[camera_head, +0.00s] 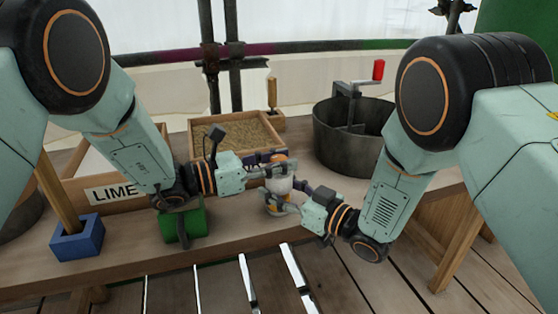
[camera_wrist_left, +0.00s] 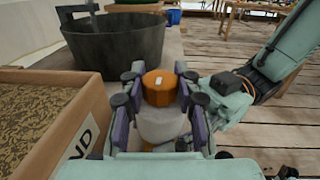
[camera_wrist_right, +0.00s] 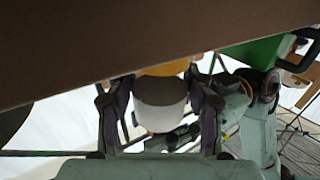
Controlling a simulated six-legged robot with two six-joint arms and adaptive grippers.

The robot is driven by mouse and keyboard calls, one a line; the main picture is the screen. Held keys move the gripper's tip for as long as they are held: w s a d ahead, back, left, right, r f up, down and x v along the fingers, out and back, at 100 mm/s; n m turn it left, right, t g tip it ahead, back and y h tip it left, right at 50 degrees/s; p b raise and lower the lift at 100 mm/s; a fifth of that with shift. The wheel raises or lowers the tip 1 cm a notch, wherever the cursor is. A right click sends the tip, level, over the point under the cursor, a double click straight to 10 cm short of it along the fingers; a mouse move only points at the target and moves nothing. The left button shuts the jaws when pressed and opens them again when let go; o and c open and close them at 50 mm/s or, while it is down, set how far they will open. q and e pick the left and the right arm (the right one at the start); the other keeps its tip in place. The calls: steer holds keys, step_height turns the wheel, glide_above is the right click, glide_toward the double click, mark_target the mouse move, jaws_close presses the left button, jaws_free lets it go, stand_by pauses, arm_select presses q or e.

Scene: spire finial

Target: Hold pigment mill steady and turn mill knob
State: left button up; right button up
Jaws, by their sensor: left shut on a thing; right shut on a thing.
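The pigment mill (camera_head: 279,184) is a small pale grey-white cylinder with an orange mill knob (camera_head: 279,158) on top, near the table's front edge. My left gripper (camera_head: 284,169) comes in from the left and is shut at the knob end. The left wrist view shows its fingers on both sides of the orange knob (camera_wrist_left: 159,88), above the pale body (camera_wrist_left: 163,124). My right gripper (camera_head: 285,201) comes in from the lower right and is shut on the lower mill body. The right wrist view shows its fingers on both sides of the pale body (camera_wrist_right: 160,101). Whether the mill touches the table is unclear.
A sand box (camera_head: 203,132) stands behind the mill and a dark tub (camera_head: 335,145) with a red-handled crank at the back right. A LIME box (camera_head: 80,193), a blue block (camera_head: 77,240) and a green object (camera_head: 184,226) are at the left. The front table edge is close.

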mark_target(279, 157)
arm_select(q)
jaws_close()
steer(key=shift+m+g+h, duration=0.6)
steer(key=shift+m+g, duration=0.9)
steer(key=shift+g, duration=0.9)
steer(key=o, duration=0.8)
jaws_free()
steer(key=shift+r, duration=0.15)
step_height(279, 157, up, 10)
steer(key=shift+f, duration=0.1)
